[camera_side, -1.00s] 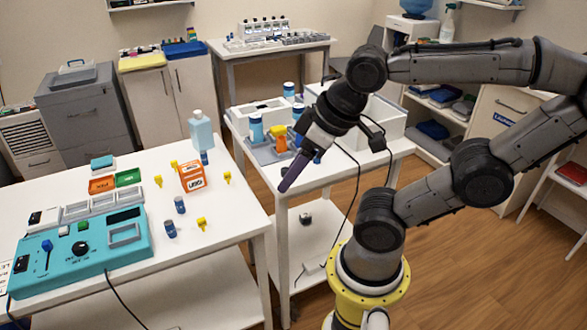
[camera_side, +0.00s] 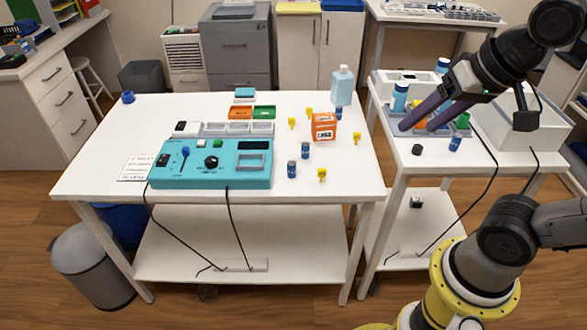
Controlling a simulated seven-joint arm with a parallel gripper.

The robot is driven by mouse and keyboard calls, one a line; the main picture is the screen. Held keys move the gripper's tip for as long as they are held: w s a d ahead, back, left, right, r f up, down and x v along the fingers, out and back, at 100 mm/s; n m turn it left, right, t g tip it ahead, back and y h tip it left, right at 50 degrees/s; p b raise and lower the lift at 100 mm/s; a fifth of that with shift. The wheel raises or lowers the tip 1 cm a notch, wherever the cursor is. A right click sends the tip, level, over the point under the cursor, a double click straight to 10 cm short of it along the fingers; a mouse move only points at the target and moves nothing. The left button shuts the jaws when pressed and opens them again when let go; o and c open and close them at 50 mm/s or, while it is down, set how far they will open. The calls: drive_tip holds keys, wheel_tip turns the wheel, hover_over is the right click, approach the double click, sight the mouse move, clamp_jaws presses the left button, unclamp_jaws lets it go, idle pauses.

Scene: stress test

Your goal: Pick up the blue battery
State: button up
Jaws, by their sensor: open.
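Two small dark blue cylinders that look like batteries, one nearer (camera_side: 292,169) and one farther (camera_side: 305,151), stand upright on the white table, left of the orange box. Another blue cylinder (camera_side: 339,112) stands behind that box, below a pale blue bottle. A further blue cylinder (camera_side: 455,143) is on the side cart at the right. I cannot tell which one the task means. My gripper (camera_side: 418,127) is over the side cart, its two long purple fingers apart and pointing down-left. It looks empty and is well to the right of the table's batteries.
The orange box (camera_side: 323,127) and several yellow pieces (camera_side: 322,174) surround the batteries. A teal control panel (camera_side: 210,165) with cables lies left. The white table's (camera_side: 90,170) right edge is separated by a gap from the side cart (camera_side: 400,160). A white bin (camera_side: 515,125) stands on the cart.

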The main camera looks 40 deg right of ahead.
drive_tip(key=w+r+m, duration=0.3)
drive_tip(key=w, duration=0.3)
drive_tip(key=m+g, duration=0.6)
drive_tip(key=m, duration=0.2)
hover_over(291, 163)
drive_tip(key=f, duration=2.5)
drive_tip(key=shift+s+d+f, duration=0.35)
drive_tip(key=shift+s+d, duration=0.05)
drive_tip(key=shift+w+a+f, duration=0.1)
drive_tip(key=shift+f, duration=0.95)
drive_tip(key=shift+w+a+f, duration=0.1)
drive_tip(key=shift+w+f, duration=0.05)
drive_tip(key=shift+f, duration=0.9)
drive_tip(key=shift+w+a+f, duration=0.1)
drive_tip(key=shift+f, duration=0.95)
clamp_jaws()
